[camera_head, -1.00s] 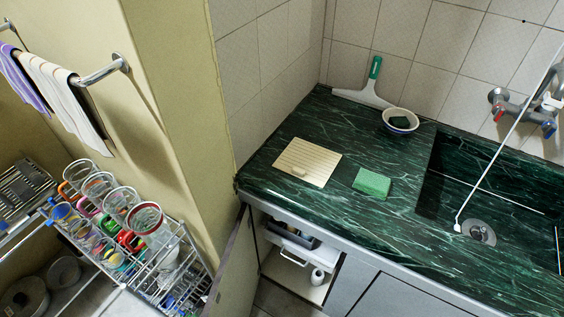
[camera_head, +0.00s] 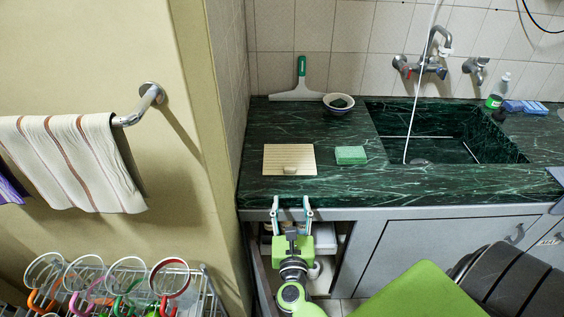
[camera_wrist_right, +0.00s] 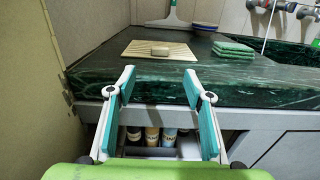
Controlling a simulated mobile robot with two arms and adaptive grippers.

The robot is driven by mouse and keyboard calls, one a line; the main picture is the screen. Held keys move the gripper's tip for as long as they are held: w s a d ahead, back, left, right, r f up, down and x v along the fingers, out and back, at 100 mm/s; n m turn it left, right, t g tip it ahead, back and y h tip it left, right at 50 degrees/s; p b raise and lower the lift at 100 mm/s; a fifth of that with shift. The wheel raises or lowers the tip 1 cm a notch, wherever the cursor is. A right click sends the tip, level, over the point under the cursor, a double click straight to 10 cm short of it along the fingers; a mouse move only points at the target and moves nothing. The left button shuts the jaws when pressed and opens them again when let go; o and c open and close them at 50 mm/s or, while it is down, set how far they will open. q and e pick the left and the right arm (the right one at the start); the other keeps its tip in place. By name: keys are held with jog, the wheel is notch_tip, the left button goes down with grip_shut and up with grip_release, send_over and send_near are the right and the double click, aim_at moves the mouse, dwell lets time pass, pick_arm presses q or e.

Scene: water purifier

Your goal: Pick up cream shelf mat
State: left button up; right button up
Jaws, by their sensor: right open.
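The cream shelf mat (camera_head: 276,158) lies flat on the dark green marble counter, left of the sink. A small beige block (camera_head: 290,169) rests on its front edge. The mat also shows in the right wrist view (camera_wrist_right: 180,52), beyond the fingers. My right gripper (camera_head: 292,205) is open and empty, in front of the counter edge and below the mat, apart from it. In the wrist view its two teal-padded fingers (camera_wrist_right: 160,90) stand spread with the counter edge between them. My left gripper is not in view.
A green sponge (camera_head: 351,155) lies right of the mat. A bowl (camera_head: 338,103) and a squeegee (camera_head: 300,85) are behind. The sink (camera_head: 450,140) is to the right. Below the gripper is an open cabinet (camera_head: 347,240).

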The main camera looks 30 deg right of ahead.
send_near(290, 171)
jog(key=shift+p+x, duration=0.4)
jog(key=shift+x, duration=0.5)
jog(key=shift+w+d+f, duration=0.1)
jog(key=shift+w+d, duration=0.2)
jog(key=shift+w, duration=0.05)
jog(key=shift+w+d, duration=0.15)
jog(key=shift+w, duration=0.15)
jog(key=p+x, duration=0.1)
jog(key=x, duration=0.2)
jog(key=shift+w+d+p, duration=0.15)
jog(key=shift+w+p, duration=0.1)
jog(key=shift+p, duration=0.05)
jog(key=shift+w+d, duration=0.25)
jog(key=shift+w, duration=0.2)
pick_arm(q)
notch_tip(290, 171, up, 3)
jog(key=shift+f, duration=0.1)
pick_arm(e)
jog(key=c, duration=1.2)
